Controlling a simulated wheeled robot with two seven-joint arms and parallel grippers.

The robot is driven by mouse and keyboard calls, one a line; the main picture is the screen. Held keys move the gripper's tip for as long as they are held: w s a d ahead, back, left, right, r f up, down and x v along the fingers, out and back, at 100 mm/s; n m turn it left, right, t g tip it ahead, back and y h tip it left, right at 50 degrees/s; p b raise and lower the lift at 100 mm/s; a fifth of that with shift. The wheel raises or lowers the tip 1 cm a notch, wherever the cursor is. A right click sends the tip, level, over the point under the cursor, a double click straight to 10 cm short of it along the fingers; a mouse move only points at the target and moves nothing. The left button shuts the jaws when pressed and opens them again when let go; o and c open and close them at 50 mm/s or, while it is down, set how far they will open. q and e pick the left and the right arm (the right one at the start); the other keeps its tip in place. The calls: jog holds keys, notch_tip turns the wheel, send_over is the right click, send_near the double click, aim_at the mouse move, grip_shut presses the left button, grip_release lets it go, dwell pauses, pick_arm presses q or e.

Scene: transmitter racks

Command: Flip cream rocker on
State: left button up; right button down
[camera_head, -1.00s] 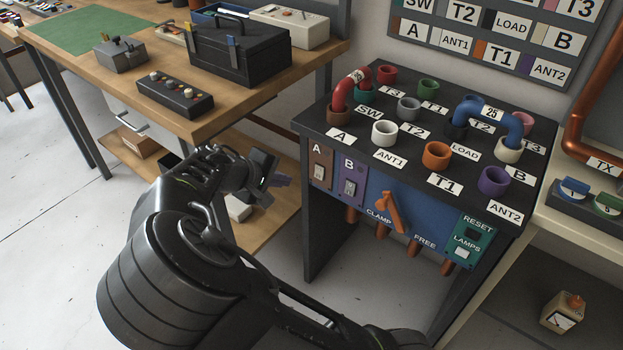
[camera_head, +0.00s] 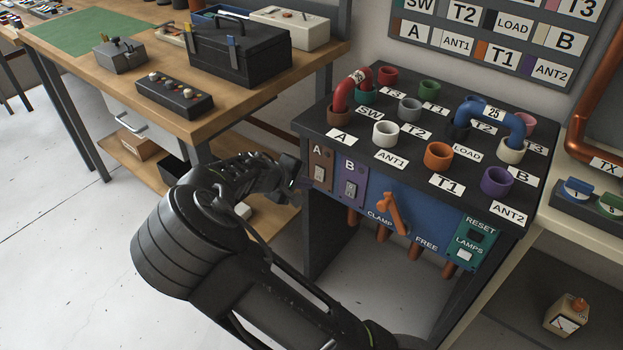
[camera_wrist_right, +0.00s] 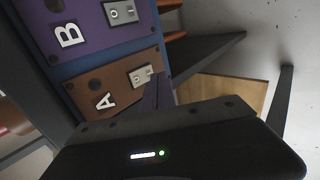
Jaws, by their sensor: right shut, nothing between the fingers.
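Pale rockers sit on the console front. One is on the brown A plate (camera_head: 320,168), its rocker (camera_head: 318,174) showing beside my gripper; another rocker (camera_head: 349,188) is on the purple B plate. A whitish LAMPS rocker (camera_head: 463,254) is on the green plate. I cannot tell by colour which is the cream one. My right gripper (camera_head: 298,180) is shut and empty, at the left edge of the A plate. In the wrist view its fingers (camera_wrist_right: 157,91) end close to the A rocker (camera_wrist_right: 142,75); contact cannot be told. My left gripper is not in view.
An orange CLAMP/FREE lever (camera_head: 392,213) sticks out of the panel middle. Coloured sockets with red (camera_head: 351,87) and blue (camera_head: 490,112) links stand on the console top. The wooden bench (camera_head: 60,60) is at left. Open floor lies in front.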

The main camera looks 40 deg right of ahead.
aim_at(319, 174)
jog(key=shift+w+d+f, duration=0.1)
jog(key=shift+w+d, duration=0.1)
jog(key=shift+d, duration=0.45)
jog(key=shift+w+d, duration=0.2)
jog(key=shift+d, duration=0.4)
jog(key=shift+d, duration=0.2)
jog(key=shift+d+r+p, duration=0.1)
jog(key=shift+r+p, duration=0.7)
jog(key=shift+p, duration=0.05)
